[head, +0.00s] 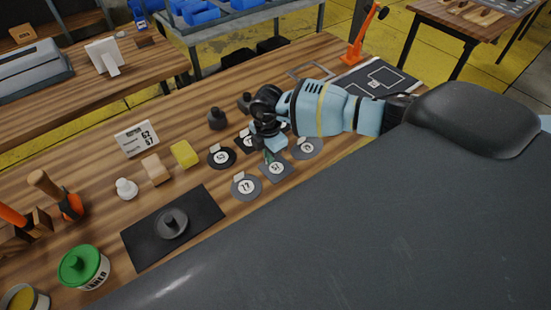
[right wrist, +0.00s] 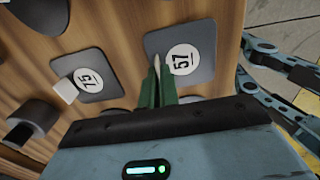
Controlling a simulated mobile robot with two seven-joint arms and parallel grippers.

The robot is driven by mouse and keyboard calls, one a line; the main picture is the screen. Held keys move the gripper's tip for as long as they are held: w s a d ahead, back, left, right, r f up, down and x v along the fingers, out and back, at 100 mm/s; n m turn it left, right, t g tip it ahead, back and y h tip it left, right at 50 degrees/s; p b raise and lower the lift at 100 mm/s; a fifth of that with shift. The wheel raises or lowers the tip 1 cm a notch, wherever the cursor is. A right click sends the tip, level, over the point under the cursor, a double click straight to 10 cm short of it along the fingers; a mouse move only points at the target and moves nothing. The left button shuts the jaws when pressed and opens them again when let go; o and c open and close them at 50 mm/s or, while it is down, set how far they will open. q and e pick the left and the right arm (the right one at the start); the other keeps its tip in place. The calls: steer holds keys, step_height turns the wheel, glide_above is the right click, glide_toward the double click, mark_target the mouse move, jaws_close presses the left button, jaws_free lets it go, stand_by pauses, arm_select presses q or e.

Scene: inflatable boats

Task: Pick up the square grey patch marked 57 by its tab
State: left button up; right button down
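The square grey patch marked 57 (right wrist: 192,50) lies flat on the wooden bench in the right wrist view, its number on a white disc. In the head view it is a small grey square (head: 278,173), partly covered by my gripper. My right gripper (right wrist: 158,72) points down at the patch's near-left edge, its green fingers close together. A narrow pale strip between the fingertips may be the tab; I cannot tell whether they grip it. The same gripper shows over the patch in the head view (head: 269,154).
Close by lie a square patch marked 75 (right wrist: 91,78) with a pale tab, a round patch marked 77 (head: 244,188), a dark round patch (head: 221,158) and another grey round patch (head: 308,149). A yellow block (head: 185,154) and a black mat (head: 190,240) are left.

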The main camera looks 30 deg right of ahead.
steer(key=shift+r, duration=0.1)
step_height(320, 180, up, 4)
steer(key=shift+f, duration=0.25)
steer(key=s+a+r, duration=0.1)
steer(key=s+a, duration=0.9)
steer(key=s, duration=0.2)
steer(key=shift+a+r+p, duration=0.15)
steer(key=shift+a+p, duration=0.15)
steer(key=shift+a, duration=0.05)
